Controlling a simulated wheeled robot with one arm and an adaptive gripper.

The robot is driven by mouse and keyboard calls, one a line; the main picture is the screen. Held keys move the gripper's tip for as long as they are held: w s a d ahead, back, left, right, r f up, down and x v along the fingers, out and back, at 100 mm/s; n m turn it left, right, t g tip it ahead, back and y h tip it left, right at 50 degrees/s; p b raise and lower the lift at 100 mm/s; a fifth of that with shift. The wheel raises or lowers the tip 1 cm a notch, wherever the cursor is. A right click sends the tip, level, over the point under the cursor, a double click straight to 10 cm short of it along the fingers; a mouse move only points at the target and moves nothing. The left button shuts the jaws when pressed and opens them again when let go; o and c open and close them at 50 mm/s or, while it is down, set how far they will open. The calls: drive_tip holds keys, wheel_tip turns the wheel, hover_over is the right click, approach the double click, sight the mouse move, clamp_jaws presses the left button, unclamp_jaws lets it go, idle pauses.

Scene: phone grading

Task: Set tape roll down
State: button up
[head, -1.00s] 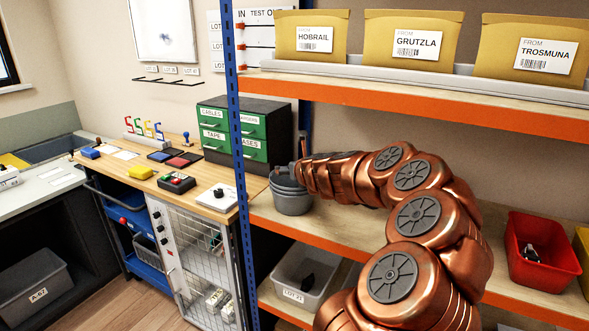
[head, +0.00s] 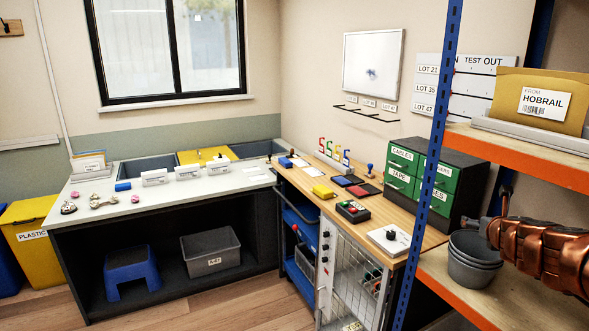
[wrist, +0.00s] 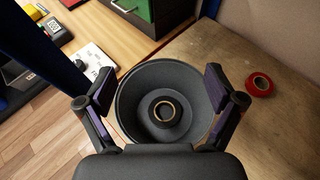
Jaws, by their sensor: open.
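My gripper (wrist: 159,88) is open, with its two fingers apart over a round dark grey bucket in the wrist view. A dark tape roll (wrist: 165,112) with a tan core lies inside the bucket (wrist: 135,80), below the fingers and apart from them. A red tape roll (wrist: 260,84) lies flat on the wooden shelf to the right of the bucket. In the head view the bucket (head: 472,276) appears as a nested stack at the shelf's left end, with my copper arm beside it. The tape rolls are hidden there.
A blue rack post (head: 430,165) stands left of the bucket. Behind it are green labelled drawers (head: 400,170) on the wooden bench. A white device (head: 388,238) sits at the bench edge. In the wrist view, the shelf board (wrist: 275,140) is bare around the red roll.

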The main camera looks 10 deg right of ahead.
drive_tip(key=w+a+r+n+t+y, duration=0.1)
drive_tip(key=w+a+r+n+y, duration=0.15)
drive_tip(key=a+n, duration=0.55)
drive_tip(key=w+a+r+n+y, duration=0.1)
drive_tip(key=a+r+n+y, duration=0.2)
drive_tip(key=a, duration=1)
drive_tip(key=s+a+f+n+g+y, duration=0.1)
drive_tip(key=s+a+n+y, duration=0.1)
drive_tip(key=a+n, duration=0.3)
drive_tip(key=s+a+f+n+g+y, duration=0.1)
drive_tip(key=s+a+n+y, duration=0.15)
drive_tip(key=a, duration=0.55)
drive_tip(key=s+a+f+n+g+y, duration=0.1)
drive_tip(key=s+a+f+n+g, duration=0.1)
drive_tip(key=a+n, duration=0.35)
drive_tip(key=s+a+f+n+g, duration=0.3)
drive_tip(key=s+a+n, duration=0.15)
drive_tip(key=s, duration=0.45)
drive_tip(key=s+a+f+n+g, duration=0.3)
drive_tip(key=s+a+f+n, duration=0.15)
drive_tip(key=s, duration=0.35)
drive_tip(key=s+d+f+n+g+h, duration=0.1)
drive_tip(key=s+n, duration=0.3)
drive_tip(key=s, duration=0.5)
drive_tip(key=s+d+f+n+g+h, duration=0.2)
drive_tip(key=s+d+n+g+h, duration=0.1)
drive_tip(key=s, duration=0.6)
drive_tip(key=shift+d+n+g+h, duration=0.3)
drive_tip(key=shift+d+n+g, duration=0.1)
drive_tip(key=shift+d+n, duration=0.35)
